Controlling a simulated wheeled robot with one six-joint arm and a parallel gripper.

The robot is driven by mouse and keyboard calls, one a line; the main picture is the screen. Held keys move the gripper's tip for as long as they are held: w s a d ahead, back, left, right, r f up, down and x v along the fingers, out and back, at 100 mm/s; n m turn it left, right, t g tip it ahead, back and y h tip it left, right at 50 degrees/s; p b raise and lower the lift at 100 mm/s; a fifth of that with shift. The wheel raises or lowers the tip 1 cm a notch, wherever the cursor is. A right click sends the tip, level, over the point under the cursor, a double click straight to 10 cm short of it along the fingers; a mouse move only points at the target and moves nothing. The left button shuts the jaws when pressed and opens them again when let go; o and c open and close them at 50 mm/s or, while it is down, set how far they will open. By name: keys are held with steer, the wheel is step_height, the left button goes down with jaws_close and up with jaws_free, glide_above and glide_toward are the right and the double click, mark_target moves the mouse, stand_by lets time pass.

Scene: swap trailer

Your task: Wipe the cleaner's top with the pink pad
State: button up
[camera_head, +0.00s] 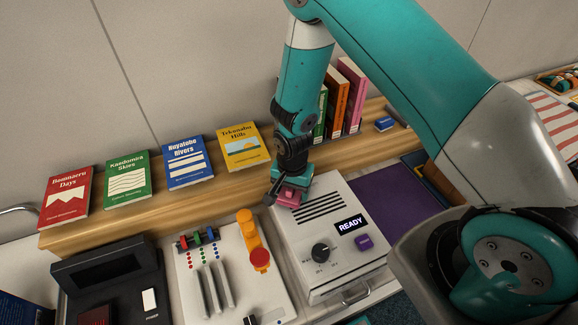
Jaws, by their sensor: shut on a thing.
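The cleaner (331,262) is a light grey box with dark vent slots, a round black knob, a display reading READY and a purple button on its top. My gripper (289,194) points down at the cleaner's back left corner, shut on the pink pad (288,198). The pad is at or just above the top beside the vent slots; I cannot tell if it touches. My gripper hides part of the pad and the corner behind it.
Several books, such as the yellow one (243,146), lie or stand on the wooden shelf (220,188) behind. A panel with an orange lever (250,235) and a black device (112,278) stand left. A purple mat (395,205) lies right.

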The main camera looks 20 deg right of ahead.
step_height(320, 180, up, 3)
steer(key=shift+s+f+p, duration=0.15)
steer(key=shift+f+p, duration=0.05)
steer(key=shift+p, duration=0.35)
steer(key=shift+r, duration=0.35)
steer(key=shift+r+p, duration=1.7)
steer(key=shift+r, duration=0.45)
